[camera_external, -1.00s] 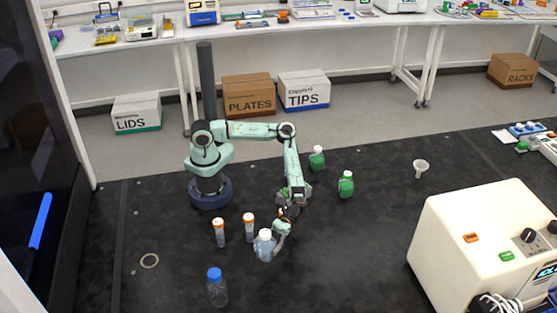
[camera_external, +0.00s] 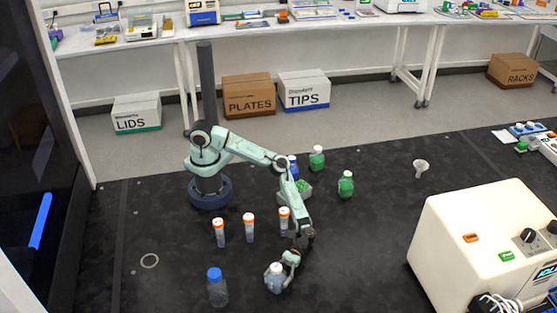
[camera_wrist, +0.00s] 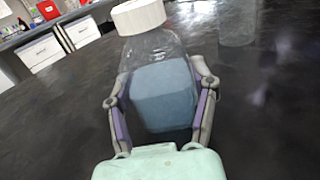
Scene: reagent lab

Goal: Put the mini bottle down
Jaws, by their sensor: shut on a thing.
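The mini bottle (camera_external: 273,282) is small and clear, with a white cap and pale blue contents. My gripper (camera_external: 284,273) is shut on it in the external view, near the front middle of the black bench. In the wrist view the mini bottle (camera_wrist: 163,85) stands nearly upright between the two fingers of my gripper (camera_wrist: 162,112), which press on its sides.
A blue-capped clear bottle (camera_external: 217,288) stands to the left. Several orange-capped tubes (camera_external: 249,227) stand behind. A cream machine (camera_external: 485,250) is at right; bench between is clear.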

